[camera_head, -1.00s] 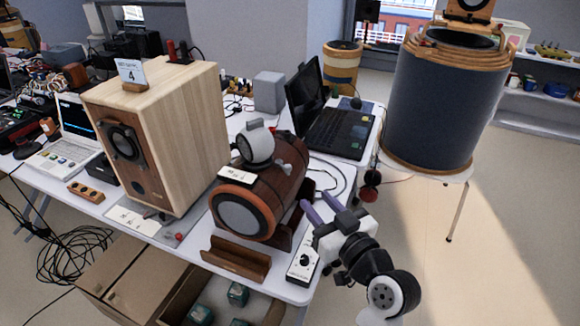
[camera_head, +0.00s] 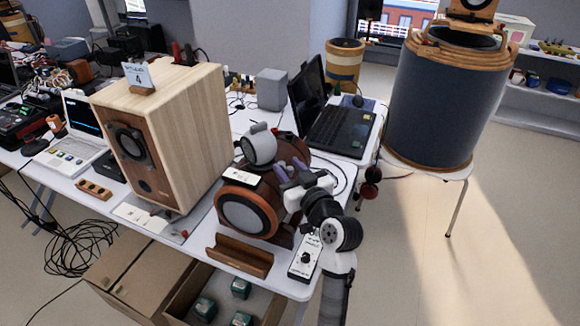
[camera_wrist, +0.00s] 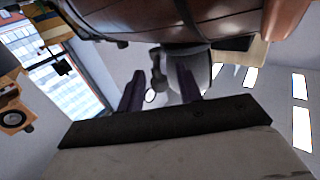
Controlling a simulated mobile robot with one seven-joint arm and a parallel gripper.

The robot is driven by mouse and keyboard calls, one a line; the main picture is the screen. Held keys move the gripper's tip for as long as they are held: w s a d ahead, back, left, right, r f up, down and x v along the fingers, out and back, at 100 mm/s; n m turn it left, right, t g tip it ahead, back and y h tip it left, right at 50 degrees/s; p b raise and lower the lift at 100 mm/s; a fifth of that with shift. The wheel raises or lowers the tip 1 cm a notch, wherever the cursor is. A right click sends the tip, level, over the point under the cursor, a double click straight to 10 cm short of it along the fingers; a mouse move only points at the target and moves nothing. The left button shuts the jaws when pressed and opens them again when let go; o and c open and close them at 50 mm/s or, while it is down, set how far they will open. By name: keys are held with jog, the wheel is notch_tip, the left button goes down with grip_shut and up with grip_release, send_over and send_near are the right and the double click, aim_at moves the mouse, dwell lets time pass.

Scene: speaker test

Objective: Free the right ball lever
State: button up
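My gripper (camera_head: 291,172) has two purple fingers and is at the right side of the barrel-shaped wooden speaker (camera_head: 290,153). In the wrist view the fingers of my gripper (camera_wrist: 160,88) stand apart. A small dark rod with a rounded end (camera_wrist: 157,70) shows between and beyond them, below the barrel's brown body (camera_wrist: 115,15). I cannot tell whether this rod is the right ball lever, or whether a finger touches it. A grey rounded part (camera_wrist: 199,65) is beside the right finger. My arm hides part of the barrel's right side in the head view.
A wooden box speaker (camera_head: 190,130) stands left of the barrel. A wooden cradle (camera_head: 238,256) and a white control box (camera_head: 305,258) lie near the table's front edge. An open laptop (camera_head: 340,128) is behind. Dark red balls (camera_head: 372,175) show at the table's right edge.

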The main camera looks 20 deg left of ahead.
grip_shut()
dwell(0.3)
jog(key=m+t+h+p, duration=0.2)
jog(key=s+a+m+t+h+p, duration=0.1)
jog(key=shift+r+h+p, duration=0.15)
jog(key=shift+h+p, duration=0.2)
jog(key=shift+h, duration=0.05)
jog(key=shift+s+a+m+t+h+p, duration=0.1)
jog(key=shift+a+m+t+h+p, duration=0.2)
jog(key=shift+m+t+h, duration=0.5)
jog(key=shift+s+a+m+t+h+p, duration=0.15)
jog(key=shift+m+t+h+p, duration=0.15)
jog(key=shift+m+h, duration=0.5)
jog(key=shift+w+h, duration=0.1)
jog(key=shift+h, duration=0.6)
grip_release()
